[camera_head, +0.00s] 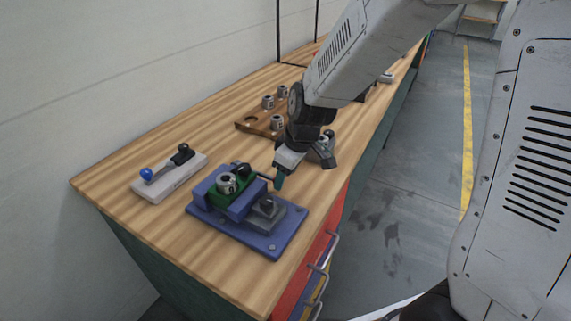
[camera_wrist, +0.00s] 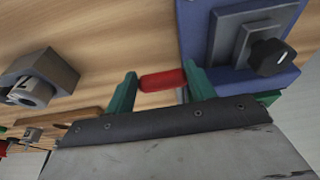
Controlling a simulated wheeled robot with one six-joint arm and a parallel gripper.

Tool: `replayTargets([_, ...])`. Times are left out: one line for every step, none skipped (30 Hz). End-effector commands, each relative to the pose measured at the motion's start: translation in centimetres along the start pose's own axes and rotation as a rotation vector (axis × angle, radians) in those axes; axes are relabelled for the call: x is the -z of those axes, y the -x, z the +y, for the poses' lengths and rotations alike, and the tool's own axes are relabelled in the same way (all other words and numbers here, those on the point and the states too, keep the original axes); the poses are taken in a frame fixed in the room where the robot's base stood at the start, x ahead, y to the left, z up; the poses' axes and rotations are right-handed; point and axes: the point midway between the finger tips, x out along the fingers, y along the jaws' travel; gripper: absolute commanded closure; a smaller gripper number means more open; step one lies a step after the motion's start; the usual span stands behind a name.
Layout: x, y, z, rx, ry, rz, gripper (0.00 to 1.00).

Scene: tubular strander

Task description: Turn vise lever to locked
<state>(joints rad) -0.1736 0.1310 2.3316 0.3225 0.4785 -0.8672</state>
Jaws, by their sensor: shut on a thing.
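The blue vise (camera_head: 230,229) stands on the wooden bench, with a green part and a metal cylindrical piece (camera_head: 227,183) at its top. A grey block with a dark knob sits on its right side; the knob (camera_wrist: 268,57) also shows in the wrist view. My gripper (camera_head: 279,181) is at the vise's upper right edge. In the wrist view, my gripper's green fingers (camera_wrist: 162,88) are shut on the red lever grip (camera_wrist: 162,79), which lies crosswise between them. The gripper hides the red grip in the head view.
A wooden rack (camera_head: 250,125) with metal pieces stands behind. A grey holder (camera_wrist: 38,82) with a metal piece is near my gripper. The bench front left is clear.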

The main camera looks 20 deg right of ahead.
Motion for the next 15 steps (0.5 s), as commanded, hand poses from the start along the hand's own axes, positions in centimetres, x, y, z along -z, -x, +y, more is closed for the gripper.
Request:
replayTargets([-0.3, -0.4, 0.0, 0.002, -0.002, -0.005, 0.87])
replayTargets([-0.4, -0.5, 0.1, 0.002, -0.002, -0.005, 0.87])
replayTargets([-0.4, -0.7, 0.1, 0.002, -0.001, -0.005, 0.87])
replayTargets([-0.5, -0.8, 0.1, 0.002, -0.001, -0.005, 0.87])
replayTargets([-0.5, -0.9, 0.1, 0.002, 0.000, -0.006, 0.87])
replayTargets([-0.5, -1.1, 0.1, 0.002, 0.000, -0.006, 0.86])
replayTargets([-0.5, -1.1, 0.1, 0.003, 0.001, -0.006, 0.87])
replayTargets([-0.6, -1.2, 0.1, 0.003, 0.001, -0.007, 0.87])
replayTargets([-0.6, -1.3, 0.1, 0.003, 0.001, -0.007, 0.86])
replayTargets([-0.6, -1.3, 0.1, 0.003, 0.001, -0.007, 0.87])
replayTargets([-0.6, -1.4, 0.1, 0.003, 0.001, -0.008, 0.87])
replayTargets([-0.6, -1.4, 0.0, 0.004, 0.001, -0.008, 0.87])
replayTargets([-0.6, -1.4, 0.0, 0.004, 0.001, -0.008, 0.87])
replayTargets([-0.6, -1.4, 0.0, 0.004, 0.001, -0.008, 0.86])
replayTargets([-0.6, -1.5, 0.0, 0.004, 0.001, -0.009, 0.86])
